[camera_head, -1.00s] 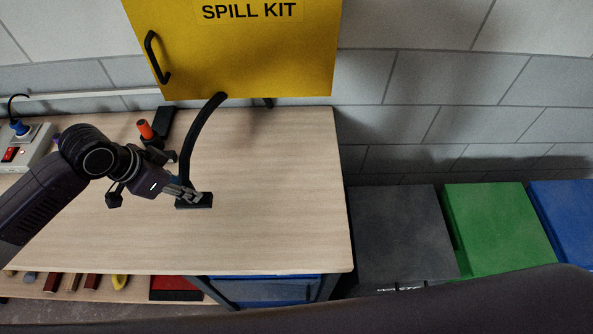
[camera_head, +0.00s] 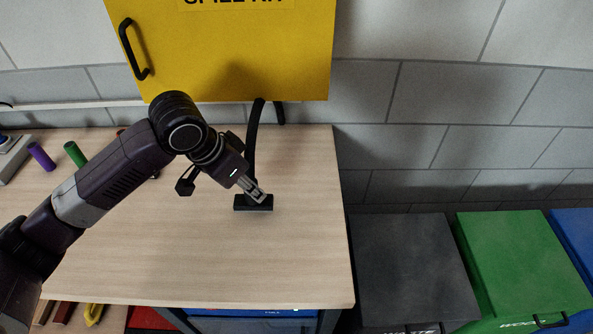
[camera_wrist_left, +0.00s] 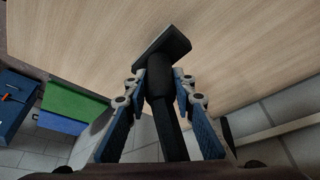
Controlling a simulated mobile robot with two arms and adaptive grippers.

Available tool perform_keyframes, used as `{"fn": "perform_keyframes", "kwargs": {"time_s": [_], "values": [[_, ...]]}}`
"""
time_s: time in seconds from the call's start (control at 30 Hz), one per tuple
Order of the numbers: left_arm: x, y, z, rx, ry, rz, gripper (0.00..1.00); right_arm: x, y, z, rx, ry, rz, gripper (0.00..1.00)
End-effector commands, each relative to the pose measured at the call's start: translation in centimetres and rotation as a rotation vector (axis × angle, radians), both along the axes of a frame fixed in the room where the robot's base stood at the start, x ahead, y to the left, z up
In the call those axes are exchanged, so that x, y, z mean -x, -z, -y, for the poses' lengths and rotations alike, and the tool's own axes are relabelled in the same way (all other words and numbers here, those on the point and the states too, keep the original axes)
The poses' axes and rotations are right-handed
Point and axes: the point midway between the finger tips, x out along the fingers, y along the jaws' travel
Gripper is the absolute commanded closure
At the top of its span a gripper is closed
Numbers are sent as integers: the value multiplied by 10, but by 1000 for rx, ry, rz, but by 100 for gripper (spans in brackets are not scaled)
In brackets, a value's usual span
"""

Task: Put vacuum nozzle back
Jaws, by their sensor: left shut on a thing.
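The vacuum nozzle is a flat black head (camera_head: 254,203) on a black curved tube (camera_head: 252,140) that runs up towards the underside of the yellow cabinet. My left gripper (camera_head: 260,197) is shut on it at the neck, just above the head. In the left wrist view the nozzle head (camera_wrist_left: 165,50) lies beyond the two blue-and-grey fingers (camera_wrist_left: 160,85), with the neck between them. The head is over the bench top; I cannot tell whether it touches. My right gripper is not in view.
A yellow cabinet (camera_head: 225,60) hangs above the wooden bench top (camera_head: 200,260). A short black part (camera_head: 279,112) sticks out beneath it. Grey (camera_head: 410,265), green (camera_head: 520,260) and blue (camera_head: 578,240) bins stand right of the bench.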

Motion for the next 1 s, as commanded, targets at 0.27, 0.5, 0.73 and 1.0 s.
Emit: {"fn": "perform_keyframes", "kwargs": {"time_s": [0.27,0.5,0.73,1.0], "values": [[-51,-5,52,1,0,0,96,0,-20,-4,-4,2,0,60],[-85,-3,85,-1,0,-1,96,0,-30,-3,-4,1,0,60],[-97,0,95,-2,0,-1,96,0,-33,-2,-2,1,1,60],[-96,31,95,-2,1,0,96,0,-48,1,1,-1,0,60]]}}
